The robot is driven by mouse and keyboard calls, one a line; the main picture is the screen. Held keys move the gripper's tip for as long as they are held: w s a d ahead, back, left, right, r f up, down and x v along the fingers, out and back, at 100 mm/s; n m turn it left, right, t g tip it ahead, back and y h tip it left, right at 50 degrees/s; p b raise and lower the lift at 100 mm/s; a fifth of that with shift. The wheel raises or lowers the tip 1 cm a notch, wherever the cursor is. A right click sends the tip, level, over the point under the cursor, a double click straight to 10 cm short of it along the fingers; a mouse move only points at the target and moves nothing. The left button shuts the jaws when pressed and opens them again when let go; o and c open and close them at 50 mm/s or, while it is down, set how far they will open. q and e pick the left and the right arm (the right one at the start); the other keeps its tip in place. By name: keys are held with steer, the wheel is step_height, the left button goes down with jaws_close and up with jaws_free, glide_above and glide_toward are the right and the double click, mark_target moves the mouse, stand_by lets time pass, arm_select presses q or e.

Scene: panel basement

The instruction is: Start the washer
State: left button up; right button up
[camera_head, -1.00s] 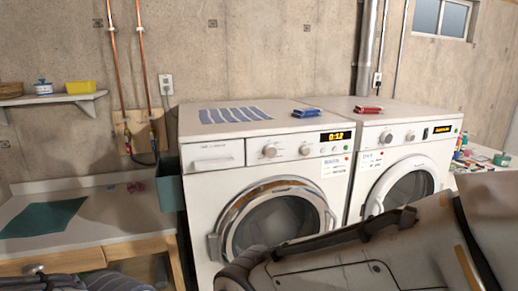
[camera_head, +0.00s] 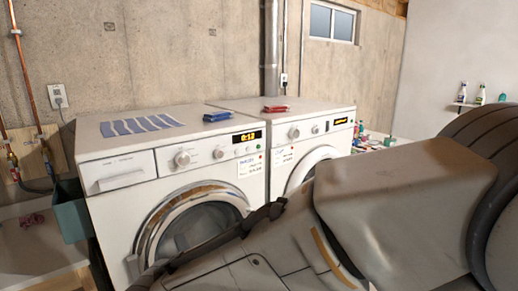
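Two white front-loading machines stand side by side against the wall. The left machine (camera_head: 112,218) has a drawer (camera_head: 125,165), a large knob (camera_head: 182,159), a smaller knob (camera_head: 218,153) and a lit orange display (camera_head: 247,136). Its round door (camera_head: 195,228) looks shut and is partly hidden low down. The right machine (camera_head: 315,104) has its own knobs and display (camera_head: 341,121); my arm hides much of its front. Each front carries a paper label, too small to read surely. A grey link of my own arm fills the lower right. Neither gripper shows.
A striped cloth (camera_head: 140,124) and a blue item (camera_head: 217,116) lie on the left machine. A red item (camera_head: 275,108) lies on the right one. A teal bin (camera_head: 70,210) hangs at the left machine's side. Bottles stand on a small wall shelf (camera_head: 466,104).

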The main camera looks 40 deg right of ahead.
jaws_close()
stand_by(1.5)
